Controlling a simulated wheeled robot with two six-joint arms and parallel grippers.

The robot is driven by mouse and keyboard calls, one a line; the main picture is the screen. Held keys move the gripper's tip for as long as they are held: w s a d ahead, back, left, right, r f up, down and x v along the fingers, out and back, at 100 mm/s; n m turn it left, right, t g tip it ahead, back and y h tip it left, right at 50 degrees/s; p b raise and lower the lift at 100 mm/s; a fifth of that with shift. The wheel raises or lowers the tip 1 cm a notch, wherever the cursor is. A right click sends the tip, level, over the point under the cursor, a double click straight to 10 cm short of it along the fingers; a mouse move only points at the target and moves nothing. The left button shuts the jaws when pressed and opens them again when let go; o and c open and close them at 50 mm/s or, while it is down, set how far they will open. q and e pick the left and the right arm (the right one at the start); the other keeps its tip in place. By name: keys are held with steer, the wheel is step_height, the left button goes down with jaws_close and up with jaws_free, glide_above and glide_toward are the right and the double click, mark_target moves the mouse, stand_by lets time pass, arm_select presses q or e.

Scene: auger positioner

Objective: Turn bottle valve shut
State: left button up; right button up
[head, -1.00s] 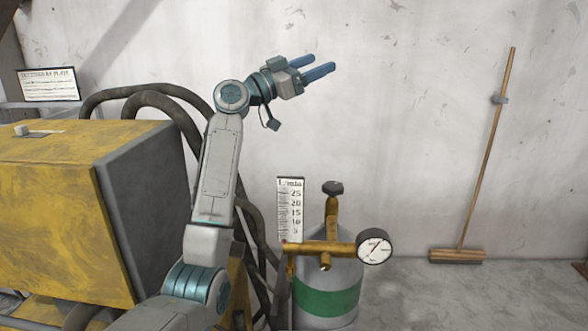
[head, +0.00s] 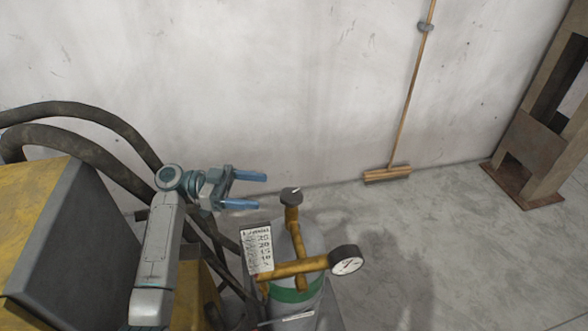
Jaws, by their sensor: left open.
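The gas bottle (head: 313,246) is grey with a green band and stands upright at the lower middle of the head view. A brass valve stem rises from it, topped by a dark valve knob (head: 291,195). My right gripper is not in view.
A yellow and grey machine (head: 60,235) with thick black hoses (head: 85,125) fills the left side. A broom (head: 388,174) leans on the wall at the back. A brown steel frame (head: 540,150) stands at the right. The floor right of the bottle is clear.

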mark_target(300, 195)
arm_select(q)
steer(key=d+p, duration=0.2)
steer(key=d, duration=0.1)
steer(key=s+d+p, duration=0.1)
steer(key=d+p, duration=0.1)
steer(key=d, duration=0.2)
steer(key=s+d+p, duration=0.1)
steer(key=d+p, duration=0.1)
steer(key=d, duration=0.1)
steer(key=shift+d+r, duration=0.15)
steer(key=shift+r, duration=0.15)
steer(key=shift+s+d+f, duration=0.1)
steer(key=shift+s+d, duration=0.1)
steer(key=shift+d, duration=0.25)
steer(key=shift+w+f, duration=0.1)
steer(key=shift+c, duration=0.5)
